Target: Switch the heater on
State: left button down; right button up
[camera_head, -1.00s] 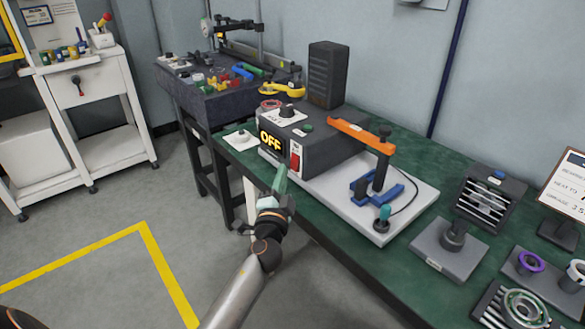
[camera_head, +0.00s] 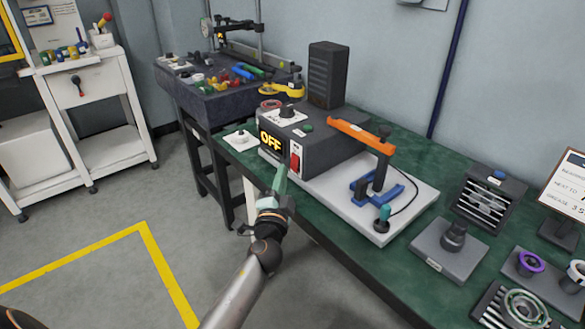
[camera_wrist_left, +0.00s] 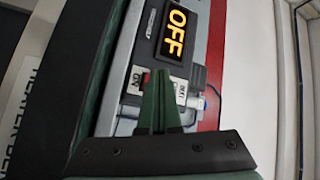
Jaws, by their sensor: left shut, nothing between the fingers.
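The heater unit is a dark box (camera_head: 325,135) on the green bench. Its front display (camera_head: 271,143) reads OFF in yellow; the display also shows in the left wrist view (camera_wrist_left: 174,35). A red switch (camera_head: 295,161) sits right of the display on the front face. My left gripper (camera_head: 280,178) is shut and empty, its green fingers pointing up at the front face just below the switch. In the left wrist view the closed fingertips (camera_wrist_left: 160,84) overlap a small labelled switch plate (camera_wrist_left: 137,80) and partly hide it. Contact cannot be told. My right gripper is not in view.
A white base plate (camera_head: 405,222) carries a blue fixture (camera_head: 378,188) and an orange-handled clamp (camera_head: 360,136) right of the heater. A grey-based block (camera_head: 449,246) stands farther right. A white knob plate (camera_head: 240,139) lies left. The floor before the bench is clear.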

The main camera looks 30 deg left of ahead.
pick_arm(q)
jog(key=shift+w, duration=0.1)
dwell(0.6)
jog(key=shift+w+d+b, duration=0.2)
jog(key=shift+w+b, duration=0.1)
jog(key=shift+w+d, duration=0.1)
jog(key=shift+w, duration=0.2)
dwell(0.5)
jog(key=shift+s, duration=0.1)
jog(key=shift+s+a, duration=0.3)
jog(key=shift+s, duration=0.3)
jog(key=shift+s+a+r+p, duration=0.1)
jog(key=shift+s+a+p, duration=0.15)
jog(key=shift+s, duration=0.5)
jog(key=shift+s+a+r+p, duration=0.15)
jog(key=shift+s+a, duration=0.25)
jog(key=shift+s, duration=0.4)
jog(key=shift+s+a+r+p, duration=0.1)
jog(key=shift+s+a+p, duration=0.15)
jog(key=shift+s, duration=0.5)
